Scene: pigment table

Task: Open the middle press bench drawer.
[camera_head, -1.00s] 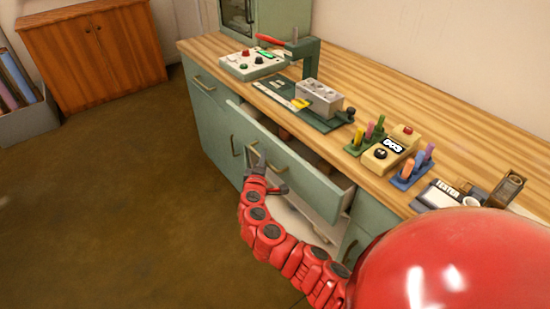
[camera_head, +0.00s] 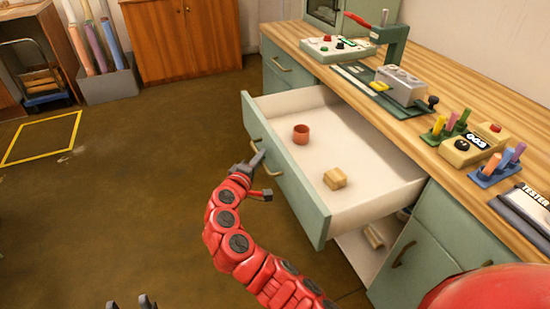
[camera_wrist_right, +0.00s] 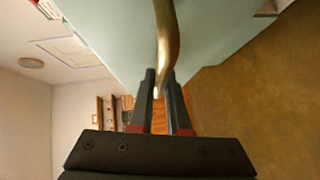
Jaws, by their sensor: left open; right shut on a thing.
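The middle press bench drawer (camera_head: 304,192) is pulled far out, its green front away from the bench and its white inside showing. A small terracotta pot (camera_head: 301,134) and a light wooden block (camera_head: 335,179) sit in it. My right gripper (camera_head: 254,165) is at the drawer front, shut on the brass handle (camera_head: 268,172). In the right wrist view the curved handle (camera_wrist_right: 165,35) runs down between the fingers of the right gripper (camera_wrist_right: 163,88). My left gripper (camera_head: 132,303) shows only its dark fingertips at the bottom edge, apart and empty, over the floor.
The bench top (camera_head: 445,75) bears a control box (camera_head: 338,48), a press (camera_head: 400,85), a yellow meter (camera_head: 472,147) and colored sticks in holders. Under the open drawer is a shelf with a pale roll (camera_head: 374,237).

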